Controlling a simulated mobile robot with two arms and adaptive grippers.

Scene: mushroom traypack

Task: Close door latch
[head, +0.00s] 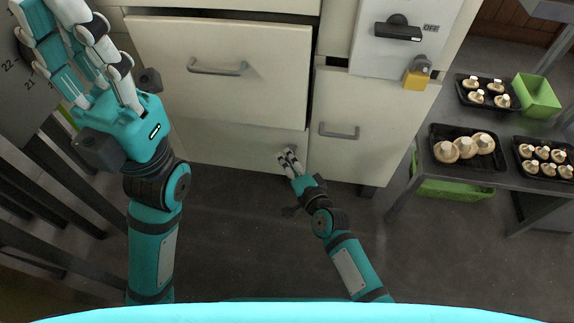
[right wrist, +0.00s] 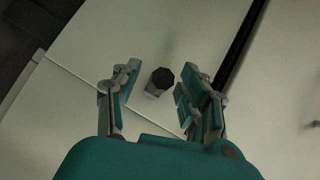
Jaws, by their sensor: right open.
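A dark, many-sided latch knob (right wrist: 162,78) on a pale base stands out from a cream panel in the right wrist view. My right gripper (right wrist: 157,85) is open, with its fingers on either side of the knob; I see gaps on both sides. In the head view my right gripper (head: 288,156) is low at the cabinet front, near the seam, and the knob cannot be made out there. The large cream door panel (head: 225,105) has a grey bar handle (head: 217,69). My left gripper (head: 58,14) is raised at the upper left, fingers spread, apparently empty.
A second panel (head: 350,165) with a handle (head: 340,132) stands right of a dark gap. Above it are a switch (head: 398,29) marked OFF and a yellow padlock (head: 416,75). Mushroom trays (head: 440,164) lie on the grey table at right. The floor (head: 240,230) before the cabinet is clear.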

